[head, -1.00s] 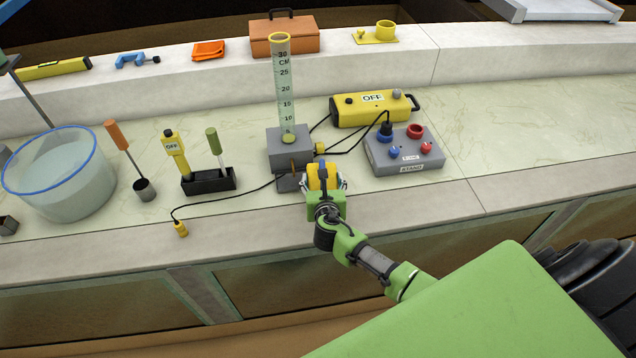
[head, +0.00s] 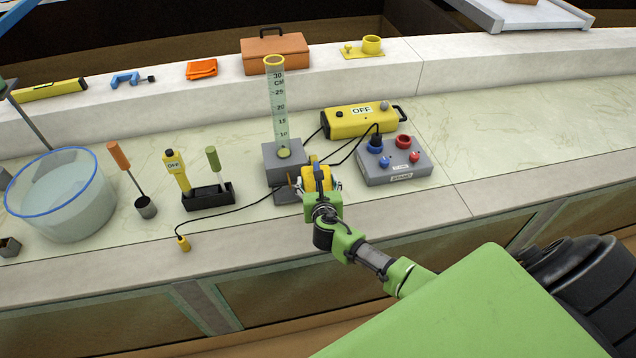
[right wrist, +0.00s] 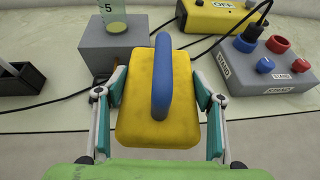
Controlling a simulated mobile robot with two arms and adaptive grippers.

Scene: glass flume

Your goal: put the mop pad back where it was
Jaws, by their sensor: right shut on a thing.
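The mop pad, a yellow block with a blue handle, is in my right gripper (right wrist: 158,120). In the right wrist view the mop pad (right wrist: 150,130) sits between the two fingers, its blue handle upward. In the head view the mop pad (head: 313,180) shows at the end of my right arm, with the right gripper (head: 318,186) around it. It is at the front of the bench, just right of a dark grey plate (head: 287,194) and in front of the grey block. I cannot tell whether its underside touches the bench. My left gripper is not in view.
A grey block (head: 283,172) with a measuring cylinder (head: 278,105) stands just behind. A grey control box (head: 395,168) is at right, a yellow OFF case (head: 358,122) behind. Black cables cross the bench. A black holder (head: 208,199) and clear tub (head: 62,200) are left. The right bench is clear.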

